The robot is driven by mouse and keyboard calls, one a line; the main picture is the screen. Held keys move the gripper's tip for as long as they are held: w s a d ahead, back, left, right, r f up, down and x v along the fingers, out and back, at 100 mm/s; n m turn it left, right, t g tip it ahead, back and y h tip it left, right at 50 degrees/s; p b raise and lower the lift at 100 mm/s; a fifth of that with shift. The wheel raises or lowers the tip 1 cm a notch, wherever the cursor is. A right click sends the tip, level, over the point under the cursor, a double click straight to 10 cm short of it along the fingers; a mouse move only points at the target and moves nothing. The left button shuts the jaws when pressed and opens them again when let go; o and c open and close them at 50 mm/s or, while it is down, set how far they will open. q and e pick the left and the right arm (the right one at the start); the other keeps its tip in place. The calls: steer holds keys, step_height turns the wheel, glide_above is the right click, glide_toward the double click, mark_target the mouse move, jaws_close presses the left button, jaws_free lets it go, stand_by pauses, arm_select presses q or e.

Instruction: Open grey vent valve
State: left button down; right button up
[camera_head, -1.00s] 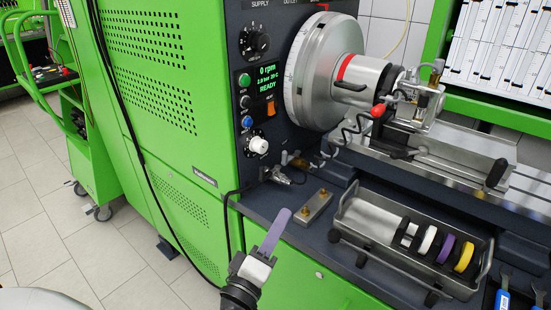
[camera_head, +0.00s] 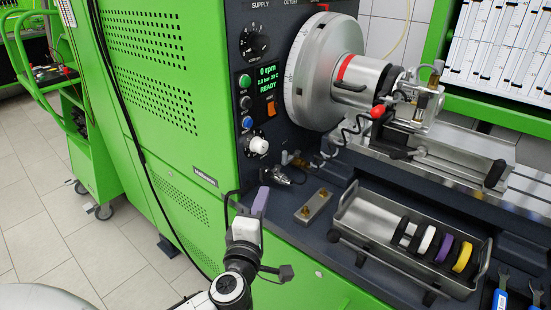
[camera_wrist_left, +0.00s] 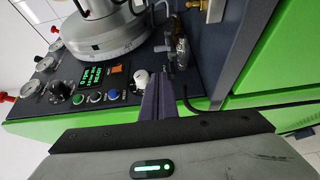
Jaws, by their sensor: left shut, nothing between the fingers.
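My left gripper (camera_head: 261,198) is shut and empty, its purple-grey fingers pointing up in front of the bench's left corner. In the left wrist view its closed fingers (camera_wrist_left: 156,97) point towards the control panel. A whitish-grey round knob (camera_head: 258,145) sits low on the dark panel, above the fingertips; it also shows in the wrist view (camera_wrist_left: 141,78), just left of the fingertips. Metal valve fittings (camera_head: 286,175) with a hose lie right of the fingertips, and in the wrist view (camera_wrist_left: 180,52) above them. No vent label is readable. The gripper appears apart from both.
A small metal block (camera_head: 313,206) lies on the bench. A metal tray (camera_head: 363,218) holds several coloured rings. The chuck (camera_head: 310,70) stands above. A black cable (camera_head: 130,110) hangs down the green cabinet. Open floor lies to the left.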

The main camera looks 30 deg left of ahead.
arm_select(q)
steer(key=b+x, duration=0.1)
steer(key=x, duration=1.5)
steer(key=shift+w+a, duration=0.1)
steer(key=shift+w, duration=0.3)
arm_select(e)
steer(key=shift+f, duration=0.5)
